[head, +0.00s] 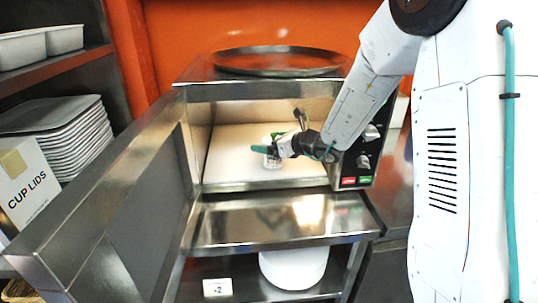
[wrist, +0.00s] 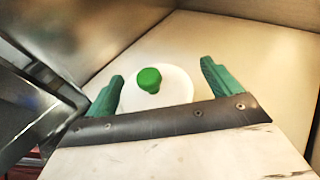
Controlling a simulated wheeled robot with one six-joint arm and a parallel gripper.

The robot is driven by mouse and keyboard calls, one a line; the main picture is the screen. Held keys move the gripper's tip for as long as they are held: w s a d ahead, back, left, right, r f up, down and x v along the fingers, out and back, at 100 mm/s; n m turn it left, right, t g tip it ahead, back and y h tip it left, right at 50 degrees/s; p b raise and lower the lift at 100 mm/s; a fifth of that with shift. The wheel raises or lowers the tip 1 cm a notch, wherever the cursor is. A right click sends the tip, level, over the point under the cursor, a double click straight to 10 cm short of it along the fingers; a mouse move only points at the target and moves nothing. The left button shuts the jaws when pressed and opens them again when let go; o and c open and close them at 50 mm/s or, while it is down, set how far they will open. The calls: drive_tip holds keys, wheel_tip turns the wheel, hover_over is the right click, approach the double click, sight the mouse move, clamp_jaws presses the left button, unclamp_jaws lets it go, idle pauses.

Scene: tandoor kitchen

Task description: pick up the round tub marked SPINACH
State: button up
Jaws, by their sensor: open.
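A small round tub (head: 272,163) stands on the pale floor of the open steel oven (head: 325,90). In the wrist view the tub (wrist: 176,90) shows a white round top with a green knob (wrist: 149,80). Its label cannot be read in either view. My gripper (head: 268,147) reaches into the oven from the right and partly hides the tub. In the wrist view my gripper (wrist: 163,72) is open, with one green finger on each side of the tub. The left finger looks close to the tub; I cannot tell whether it touches.
The oven door (head: 110,220) is swung open at left. A round metal tray (head: 278,60) lies on the oven top. A steel shelf (head: 280,222) runs below. A white pot (head: 293,268) stands on the lower shelf. Stacked trays (head: 70,130) and a CUP LIDS box (head: 25,185) sit left.

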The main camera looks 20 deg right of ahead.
drive_tip(key=shift+d, duration=0.2)
drive_tip(key=shift+a, duration=0.4)
drive_tip(key=c, duration=0.5)
drive_tip(key=shift+a, duration=0.1)
drive_tip(key=c, duration=0.7)
drive_tip(key=shift+c, duration=0.7)
drive_tip(key=shift+r, duration=0.1)
